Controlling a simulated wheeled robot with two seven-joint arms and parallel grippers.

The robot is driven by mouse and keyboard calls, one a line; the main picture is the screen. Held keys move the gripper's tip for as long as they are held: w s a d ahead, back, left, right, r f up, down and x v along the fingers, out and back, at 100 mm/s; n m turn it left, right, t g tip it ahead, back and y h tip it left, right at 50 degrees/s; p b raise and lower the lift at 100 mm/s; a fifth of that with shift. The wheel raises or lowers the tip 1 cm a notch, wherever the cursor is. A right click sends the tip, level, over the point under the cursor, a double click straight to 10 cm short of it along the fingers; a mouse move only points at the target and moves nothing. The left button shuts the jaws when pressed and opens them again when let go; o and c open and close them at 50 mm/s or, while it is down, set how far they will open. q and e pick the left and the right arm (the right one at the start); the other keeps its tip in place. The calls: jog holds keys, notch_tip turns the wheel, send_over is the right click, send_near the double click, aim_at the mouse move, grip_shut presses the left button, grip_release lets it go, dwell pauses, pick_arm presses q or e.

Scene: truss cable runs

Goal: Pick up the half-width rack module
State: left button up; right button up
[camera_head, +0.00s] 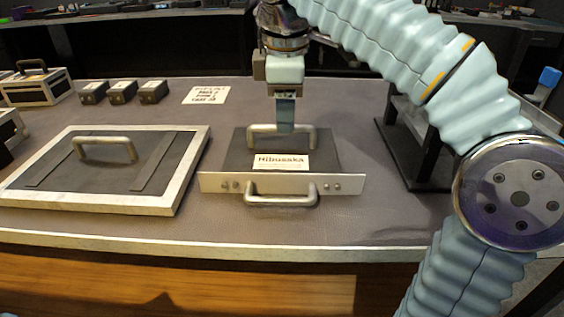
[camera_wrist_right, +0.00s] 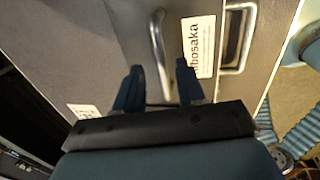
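The half-width rack module (camera_head: 237,160) stands on the grey bench top. It is dark grey with a pale front plate, a front handle (camera_head: 282,198), a white name label (camera_head: 281,162) and a metal top handle (camera_head: 304,137). My right gripper (camera_head: 285,122) points straight down over the top handle and overlaps its middle in the head view. In the right wrist view the gripper (camera_wrist_right: 158,82) has its two fingers apart, with the top handle (camera_wrist_right: 158,48) ahead of the gap between them. I cannot tell whether the fingers touch it. My left gripper is out of view.
A framed panel with a handle (camera_head: 187,175) lies to the left. Several small dark blocks (camera_head: 122,92) and a printed card (camera_head: 206,95) are behind it. A black stand (camera_head: 431,168) is close on the right, behind my right arm. The bench's front edge is bare.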

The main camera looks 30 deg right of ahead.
aim_at(282, 155)
jog(key=f, duration=0.2)
jog(key=f+b, duration=0.1)
jog(key=f, duration=0.1)
jog(key=shift+w, duration=0.4)
grip_shut()
dwell(1.0)
